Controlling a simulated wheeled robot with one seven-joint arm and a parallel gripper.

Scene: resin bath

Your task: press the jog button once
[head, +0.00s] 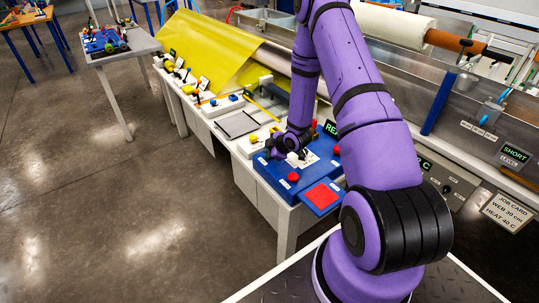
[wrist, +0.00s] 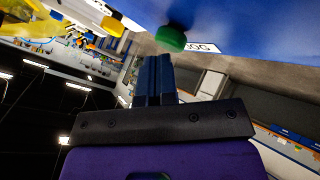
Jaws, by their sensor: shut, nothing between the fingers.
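The jog button is the green round button (wrist: 171,39) beside a white label whose visible letters read "OG" (wrist: 205,48). It stands out from the blue panel (wrist: 270,38) in the wrist view. My gripper (wrist: 153,57) is shut and empty, its fingertips just short of the green button in that picture and a little to its left. I cannot tell whether they touch it. In the head view my gripper (head: 275,150) is over the far left part of the blue control panel (head: 265,171). I cannot make out the green button there; the gripper may hide it.
A red button (head: 293,177) and a red square pad (head: 322,196) are on the near part of the panel. A lit green display (head: 331,128) stands behind it. Open floor lies left of the bench.

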